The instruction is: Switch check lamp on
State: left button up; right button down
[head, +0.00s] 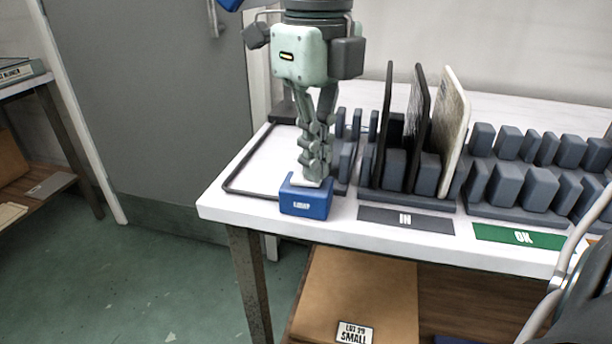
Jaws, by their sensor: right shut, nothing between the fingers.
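A small blue box (304,206) with a white label stands at the front edge of the white table, left of the IN sign. The label is small and seems to read LAMP. My right gripper (313,176) points down from above, with its fingers shut and empty. Its fingertips are at the top of the blue box, in front of a small pale piece there. I cannot tell whether they touch or press it. The fingers partly hide the top of the box. No lit lamp can be made out. My left gripper is not in view.
The white table (225,202) has a dark-rimmed area (232,187) left of the box. A grey slotted rack (418,198) right of it holds several upright panels, behind the IN sign (405,219). Another rack stands behind the green OK sign (519,236). A cardboard box (358,290) sits below.

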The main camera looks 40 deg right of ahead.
jog(key=shift+f, duration=0.25)
jog(key=shift+r, duration=0.2)
jog(key=shift+r+p, duration=2.15)
jog(key=shift+r, duration=1.25)
